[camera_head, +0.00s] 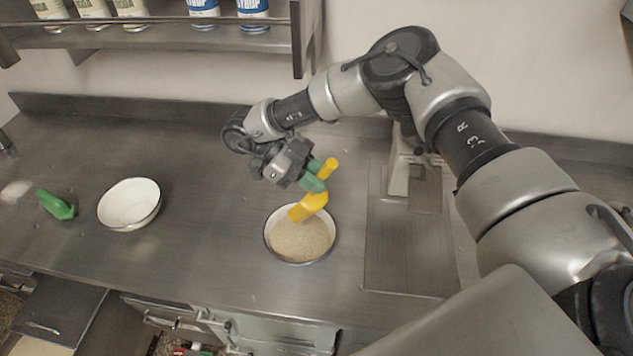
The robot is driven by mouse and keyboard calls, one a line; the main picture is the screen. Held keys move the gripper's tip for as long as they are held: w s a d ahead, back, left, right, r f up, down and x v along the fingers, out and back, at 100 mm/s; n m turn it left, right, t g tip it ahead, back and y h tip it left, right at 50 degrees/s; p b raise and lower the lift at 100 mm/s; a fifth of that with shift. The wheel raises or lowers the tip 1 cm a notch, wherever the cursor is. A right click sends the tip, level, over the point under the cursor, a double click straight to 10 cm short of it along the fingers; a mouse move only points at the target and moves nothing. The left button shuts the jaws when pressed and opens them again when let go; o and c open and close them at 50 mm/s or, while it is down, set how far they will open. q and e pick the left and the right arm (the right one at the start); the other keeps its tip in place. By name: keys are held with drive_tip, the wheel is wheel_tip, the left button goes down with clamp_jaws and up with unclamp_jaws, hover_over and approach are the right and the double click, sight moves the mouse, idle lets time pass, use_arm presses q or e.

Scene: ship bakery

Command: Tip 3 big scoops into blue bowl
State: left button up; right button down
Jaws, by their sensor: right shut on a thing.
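My right gripper (311,180) is shut on a yellow scoop (308,206), with one yellow end sticking out above the greenish fingertips. The scoop's lower end is over the far side of a white bowl with a dark bluish rim (268,250). That bowl holds a pale tan, grainy heap (302,240). I cannot tell whether the scoop touches the heap or what is in it. A second white bowl (130,205) stands to the left and looks empty. No bowl looks blue all over. My left gripper is not in view.
A green scoop-like thing (55,204) lies left of the empty bowl, near a pale powder patch (16,191). A scale-like device with a flat metal plate (408,250) stands right of the filled bowl. A shelf (160,38) with cans hangs above. The counter between the bowls is clear.

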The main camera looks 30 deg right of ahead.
drive_tip(key=shift+r, duration=0.55)
drive_tip(key=t+y, duration=0.1)
drive_tip(key=t, duration=0.1)
drive_tip(key=shift+r+m+t+y, duration=0.3)
drive_tip(key=shift+r+t+y, duration=0.05)
drive_tip(key=shift+t+y, duration=0.05)
drive_tip(key=shift+r+t+y+b, duration=0.1)
drive_tip(key=shift+t+y+b, duration=0.35)
drive_tip(key=shift+t, duration=0.45)
drive_tip(key=shift+s+r, duration=0.1)
